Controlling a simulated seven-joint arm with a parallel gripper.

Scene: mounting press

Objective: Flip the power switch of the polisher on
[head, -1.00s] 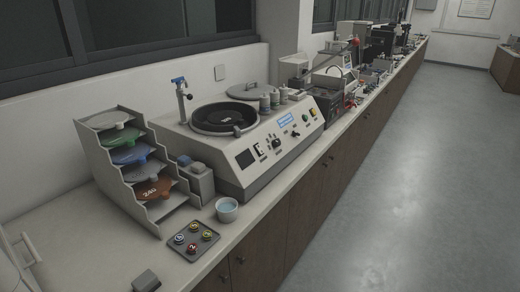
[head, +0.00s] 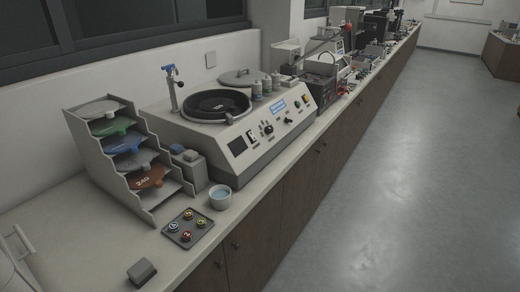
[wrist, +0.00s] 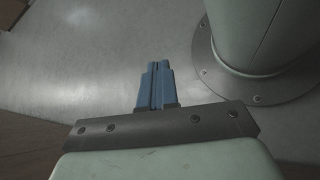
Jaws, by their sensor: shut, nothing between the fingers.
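The polisher (head: 225,155) stands on the bench in the head view, a light grey machine with a round black bowl (head: 218,105) on top and a sloped front panel. The panel carries a dark square, a small black-and-white switch (head: 252,136) beside it, a black knob (head: 267,128), a blue display (head: 278,106) and small coloured buttons (head: 305,99). The switch's position is too small to tell. My gripper (wrist: 157,68) shows only in the wrist view, its blue fingers shut and empty above the grey floor, away from the polisher.
Left of the polisher stands a stepped rack (head: 108,165) of coloured discs. A small cup (head: 220,198), a dark tray (head: 188,228) with several round samples and a grey block (head: 142,271) lie near the bench's front edge. Open floor (head: 400,180) lies to the right.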

